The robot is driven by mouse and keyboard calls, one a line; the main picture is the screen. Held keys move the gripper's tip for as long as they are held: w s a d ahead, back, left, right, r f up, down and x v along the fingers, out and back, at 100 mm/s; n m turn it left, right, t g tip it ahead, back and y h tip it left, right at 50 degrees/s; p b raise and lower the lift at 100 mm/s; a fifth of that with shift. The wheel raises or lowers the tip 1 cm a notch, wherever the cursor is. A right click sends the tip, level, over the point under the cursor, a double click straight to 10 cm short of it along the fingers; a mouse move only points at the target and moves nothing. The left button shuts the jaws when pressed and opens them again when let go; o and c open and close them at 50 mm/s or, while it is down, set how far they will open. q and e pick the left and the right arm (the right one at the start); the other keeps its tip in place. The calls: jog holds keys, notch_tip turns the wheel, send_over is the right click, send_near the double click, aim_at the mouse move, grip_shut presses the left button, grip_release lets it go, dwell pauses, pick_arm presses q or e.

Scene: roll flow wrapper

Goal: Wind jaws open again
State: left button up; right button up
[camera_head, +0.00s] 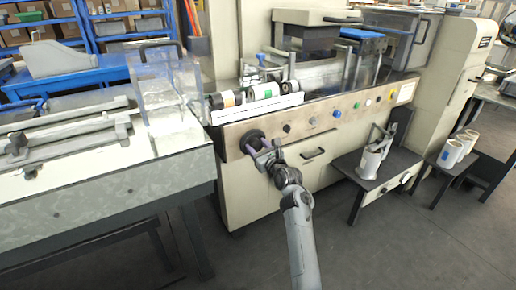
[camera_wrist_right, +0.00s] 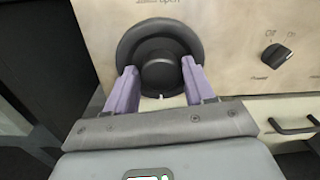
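A round black handwheel (camera_head: 251,140) sits at the left end of the machine's beige front panel. In the right wrist view the same handwheel (camera_wrist_right: 160,36) has a wide rim and a raised round hub, with part of the word "open" printed above it. My right gripper (camera_head: 266,152) is at the wheel. In the right wrist view the two purple fingers of the right gripper (camera_wrist_right: 160,82) stand apart on either side of the hub, with narrow gaps visible beside it. I cannot tell whether they touch the rim. I cannot make out the jaws' state. My left gripper is not in view.
A dark rotary switch (camera_wrist_right: 278,56) and a black drawer handle (camera_wrist_right: 293,125) lie right of the wheel. A conveyor table (camera_head: 90,180) stands left. A small dark table (camera_head: 378,172) holding a white container stands right.

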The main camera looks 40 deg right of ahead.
jog(key=c, duration=0.7)
jog(key=shift+o, duration=0.2)
jog(key=shift+r+n+p, duration=0.2)
jog(key=shift+n+p, duration=0.1)
jog(key=shift+p, duration=0.4)
jog(key=n+p, duration=0.6)
jog(key=p, duration=0.3)
jog(key=n+p, duration=0.2)
jog(key=n, duration=0.1)
jog(key=shift+f, duration=0.1)
jog(key=n+p, duration=0.2)
jog(key=n, duration=0.2)
jog(key=shift+f, duration=0.1)
jog(key=n+p, duration=0.1)
jog(key=n, duration=0.3)
jog(key=shift+f+n+y+p, duration=0.15)
jog(key=shift+n+y+p, duration=0.15)
jog(key=n+p, duration=0.1)
jog(key=n, duration=0.5)
jog(key=shift+f+n, duration=0.1)
jog(key=shift+n, duration=0.2)
jog(key=n, duration=0.3)
jog(key=shift+n, duration=0.3)
jog(key=n, duration=0.3)
jog(key=shift+d+n+p, duration=0.1)
jog(key=shift+n+p, duration=0.3)
jog(key=n, duration=0.2)
jog(key=shift+n, duration=1.2)
